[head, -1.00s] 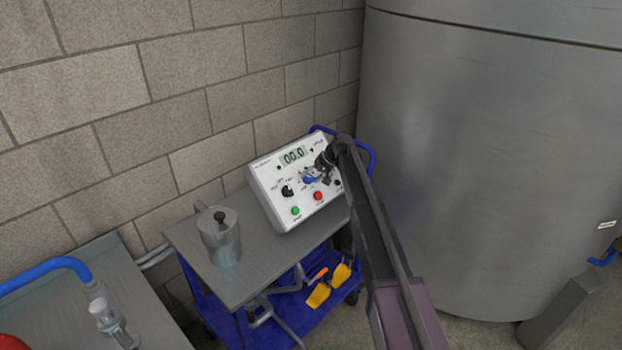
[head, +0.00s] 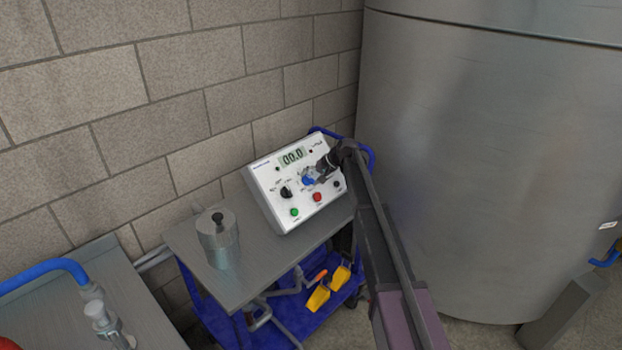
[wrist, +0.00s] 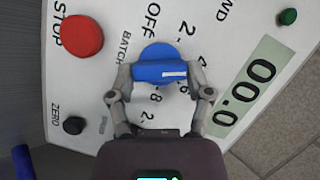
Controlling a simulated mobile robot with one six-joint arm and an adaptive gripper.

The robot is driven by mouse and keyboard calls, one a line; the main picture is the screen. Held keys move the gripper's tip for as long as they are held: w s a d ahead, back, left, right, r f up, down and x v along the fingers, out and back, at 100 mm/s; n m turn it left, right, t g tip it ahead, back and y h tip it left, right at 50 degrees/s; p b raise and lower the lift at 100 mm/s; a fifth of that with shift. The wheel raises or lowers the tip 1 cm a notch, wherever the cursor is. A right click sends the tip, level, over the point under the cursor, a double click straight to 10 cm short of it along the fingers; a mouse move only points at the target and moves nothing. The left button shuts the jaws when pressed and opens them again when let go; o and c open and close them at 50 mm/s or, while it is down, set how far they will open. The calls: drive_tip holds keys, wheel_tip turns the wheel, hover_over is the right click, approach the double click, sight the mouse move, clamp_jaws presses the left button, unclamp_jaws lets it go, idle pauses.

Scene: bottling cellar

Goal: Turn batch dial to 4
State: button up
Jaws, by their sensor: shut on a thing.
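The batch dial (wrist: 157,51) is a blue round knob with a raised grip bar on a white control panel (wrist: 95,100). My gripper (wrist: 161,76) is shut on the bar, one finger at each end of it. A white mark on the bar lies toward the right finger in the wrist view. Printed numbers, OFF and BATCH surround the dial; fingers hide part of the scale, so I cannot tell which number the mark meets. In the head view the blue dial (head: 308,178) shows just left of my gripper (head: 318,173).
The panel's display (head: 292,156) reads 00.0. A red STOP button (wrist: 82,37), a black ZERO button (wrist: 73,125) and a green button (head: 295,212) are near. A metal canister (head: 218,246) stands on the cart (head: 258,277). A large steel tank (head: 470,160) rises at right.

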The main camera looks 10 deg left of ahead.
drive_tip(key=o, duration=1.1)
drive_tip(key=shift+o, duration=0.2)
drive_tip(key=shift+n, duration=0.4)
